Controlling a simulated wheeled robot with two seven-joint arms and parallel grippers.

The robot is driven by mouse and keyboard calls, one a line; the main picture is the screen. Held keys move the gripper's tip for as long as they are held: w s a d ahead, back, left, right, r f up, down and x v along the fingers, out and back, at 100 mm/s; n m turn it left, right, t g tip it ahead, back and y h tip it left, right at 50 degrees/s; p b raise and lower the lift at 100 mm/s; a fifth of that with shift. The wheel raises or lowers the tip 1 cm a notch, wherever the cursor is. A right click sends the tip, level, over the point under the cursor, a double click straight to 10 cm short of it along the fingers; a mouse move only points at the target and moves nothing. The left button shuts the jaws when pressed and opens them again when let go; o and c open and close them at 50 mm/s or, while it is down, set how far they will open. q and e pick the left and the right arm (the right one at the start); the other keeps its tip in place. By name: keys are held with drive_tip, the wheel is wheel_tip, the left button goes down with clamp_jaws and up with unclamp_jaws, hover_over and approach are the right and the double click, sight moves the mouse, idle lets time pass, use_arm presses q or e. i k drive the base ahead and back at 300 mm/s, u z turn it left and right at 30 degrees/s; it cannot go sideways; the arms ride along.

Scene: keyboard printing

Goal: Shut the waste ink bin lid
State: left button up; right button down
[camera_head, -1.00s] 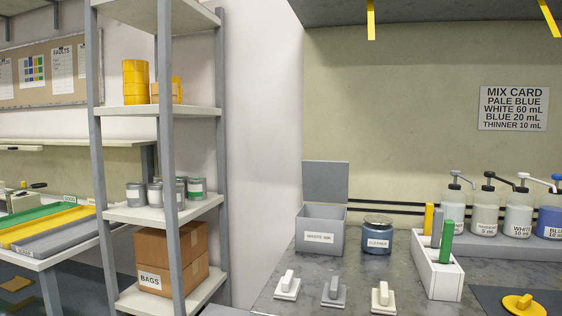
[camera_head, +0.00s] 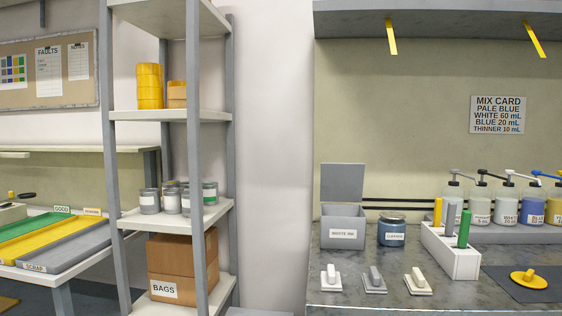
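The grey waste ink bin (camera_head: 343,240) stands on the left part of the counter, with a white label on its front. Its lid (camera_head: 342,183) is open and stands upright at the back of the bin. Neither of my grippers shows in the head view.
A white holder (camera_head: 451,252) with coloured sticks is farther right, before several pump bottles (camera_head: 508,203). Three small handled blocks (camera_head: 374,282) lie in front. A shelf rack (camera_head: 176,116) stands to the left.

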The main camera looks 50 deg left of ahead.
sight(340, 181)
drive_tip(key=u, duration=2)
